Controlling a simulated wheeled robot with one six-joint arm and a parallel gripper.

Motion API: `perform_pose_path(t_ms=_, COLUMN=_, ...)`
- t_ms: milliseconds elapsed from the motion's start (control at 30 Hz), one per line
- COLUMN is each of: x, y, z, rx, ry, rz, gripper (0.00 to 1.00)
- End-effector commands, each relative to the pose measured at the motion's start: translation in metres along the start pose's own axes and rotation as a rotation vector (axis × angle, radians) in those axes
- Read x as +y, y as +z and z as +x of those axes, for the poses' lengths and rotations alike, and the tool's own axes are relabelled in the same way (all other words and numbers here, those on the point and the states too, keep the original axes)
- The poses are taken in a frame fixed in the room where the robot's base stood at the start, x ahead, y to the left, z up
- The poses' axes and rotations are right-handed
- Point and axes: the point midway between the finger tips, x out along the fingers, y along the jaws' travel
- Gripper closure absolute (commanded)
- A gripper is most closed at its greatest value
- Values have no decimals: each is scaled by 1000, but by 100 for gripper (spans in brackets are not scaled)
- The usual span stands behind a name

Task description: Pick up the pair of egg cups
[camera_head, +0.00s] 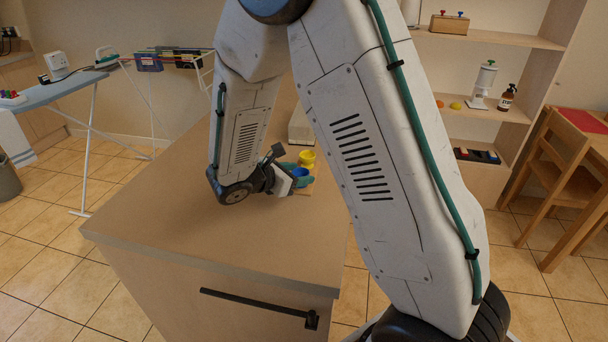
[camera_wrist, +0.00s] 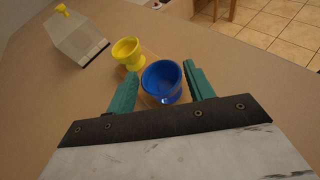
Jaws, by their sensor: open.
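The pair of egg cups, one yellow and one blue, stands on a small wooden base on the counter. In the wrist view the blue egg cup (camera_wrist: 162,82) is between the two teal fingers of my gripper (camera_wrist: 158,88), and the yellow egg cup (camera_wrist: 128,52) is just beyond it to the left. My gripper is open, with a finger on each side of the blue cup; I cannot tell whether either touches it. In the head view the yellow cup (camera_head: 307,158) and blue cup (camera_head: 300,174) show beside my gripper (camera_head: 303,181), partly hidden by it.
The counter (camera_head: 190,215) is mostly clear. A grey, wedge-shaped object with a yellow knob (camera_wrist: 75,40) stands left of the cups in the wrist view. A shelf unit (camera_head: 480,115), a wooden chair (camera_head: 570,165) and an ironing board (camera_head: 65,90) stand away from the counter.

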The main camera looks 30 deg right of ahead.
Motion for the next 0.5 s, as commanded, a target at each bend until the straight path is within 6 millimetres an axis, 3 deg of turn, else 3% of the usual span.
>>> perform_pose_path(t_ms=200, x=-2, y=-2, z=29, rx=0, ry=-3, rz=1, gripper=47)
perform_pose_path(t_ms=467, x=-1, y=-2, z=32, rx=1, ry=-1, rz=1, gripper=47)
perform_pose_path(t_ms=500, x=-1, y=-2, z=32, rx=1, ry=-1, rz=1, gripper=53)
